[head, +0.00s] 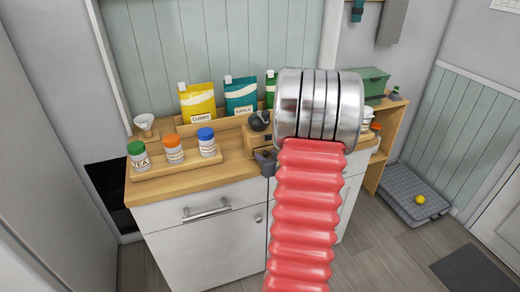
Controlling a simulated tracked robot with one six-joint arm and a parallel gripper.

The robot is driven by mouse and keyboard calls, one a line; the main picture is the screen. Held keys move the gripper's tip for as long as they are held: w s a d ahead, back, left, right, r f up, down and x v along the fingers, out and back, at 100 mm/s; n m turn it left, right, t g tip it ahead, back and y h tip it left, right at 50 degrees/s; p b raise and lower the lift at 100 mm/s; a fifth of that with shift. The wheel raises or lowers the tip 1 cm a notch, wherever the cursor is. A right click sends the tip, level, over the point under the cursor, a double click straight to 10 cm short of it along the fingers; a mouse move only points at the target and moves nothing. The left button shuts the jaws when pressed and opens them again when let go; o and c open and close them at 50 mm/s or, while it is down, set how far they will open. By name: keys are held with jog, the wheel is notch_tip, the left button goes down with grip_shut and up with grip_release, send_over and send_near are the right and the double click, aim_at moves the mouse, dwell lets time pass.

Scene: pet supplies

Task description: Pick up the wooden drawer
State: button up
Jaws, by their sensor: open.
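A small wooden box (255,141), which looks like a grinder body with a small wooden drawer front, stands on the counter left of my arm. A dark rounded top (259,120) sits above it. My silver and red arm hides its right side. A dark grey piece that looks like part of my gripper (265,161) shows just below and in front of the box, at the counter's front edge. The rest of the gripper is hidden behind the arm. I see nothing held, and cannot tell whether it touches the box.
A wooden tray (180,180) with capped jars stands on the left of the counter (228,174). Yellow (198,104) and teal (240,98) pouches stand behind. A white funnel-like cup (144,122) is at back left. A green box (374,83) is at right.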

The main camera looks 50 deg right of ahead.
dwell(0.5)
grip_shut()
dwell(0.3)
